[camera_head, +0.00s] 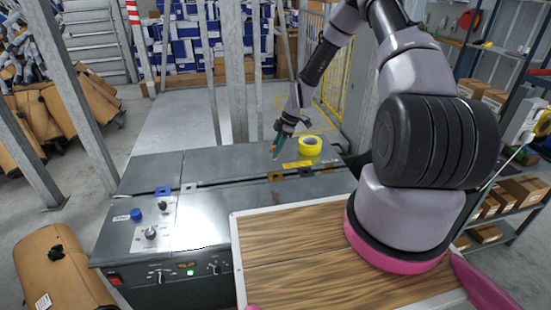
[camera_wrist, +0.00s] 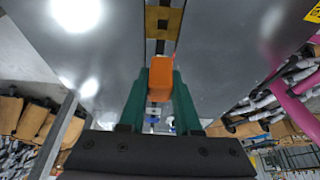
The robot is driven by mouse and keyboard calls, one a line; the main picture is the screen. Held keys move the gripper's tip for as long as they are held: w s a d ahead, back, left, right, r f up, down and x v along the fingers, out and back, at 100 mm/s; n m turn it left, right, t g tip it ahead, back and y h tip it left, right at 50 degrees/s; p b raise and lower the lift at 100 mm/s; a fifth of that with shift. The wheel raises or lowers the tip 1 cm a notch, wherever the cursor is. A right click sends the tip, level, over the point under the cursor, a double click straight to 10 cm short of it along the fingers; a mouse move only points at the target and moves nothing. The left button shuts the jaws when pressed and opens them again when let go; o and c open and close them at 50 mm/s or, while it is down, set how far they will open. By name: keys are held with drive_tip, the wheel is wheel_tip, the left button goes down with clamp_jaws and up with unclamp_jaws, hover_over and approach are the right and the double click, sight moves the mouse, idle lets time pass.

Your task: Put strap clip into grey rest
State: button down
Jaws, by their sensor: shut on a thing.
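My gripper (camera_head: 278,146) has teal fingers and is above the grey metal bench top in the head view. In the wrist view my gripper (camera_wrist: 160,90) is shut on an orange block-like piece, which I take as the strap clip (camera_wrist: 160,74). The clip also shows as a small orange spot in the head view (camera_head: 275,154). A small pale grey square piece, likely the grey rest (camera_head: 188,187), sits on the bench seam at the left, well away from my gripper. Its opening is too small to make out.
Along the same seam are a blue rest (camera_head: 163,190), a tan one (camera_head: 275,176) and a dark one (camera_head: 306,172). Control knobs (camera_head: 151,233) are at the front left. The bench middle is clear.

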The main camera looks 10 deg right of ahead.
drive_tip(key=shift+a, duration=0.1)
idle(0.3)
drive_tip(key=w+a+f, duration=0.2)
drive_tip(key=w+a, duration=0.1)
drive_tip(key=a, duration=1.5)
hover_over(185, 188)
drive_tip(key=d, duration=0.1)
drive_tip(key=shift+s+d+f, duration=0.1)
drive_tip(key=shift+d+f, duration=0.05)
drive_tip(key=shift+f, duration=0.3)
drive_tip(key=shift+f, duration=0.1)
drive_tip(key=shift+f, duration=2.8)
drive_tip(key=shift+f, duration=0.4)
drive_tip(key=c, duration=0.5)
unclamp_jaws()
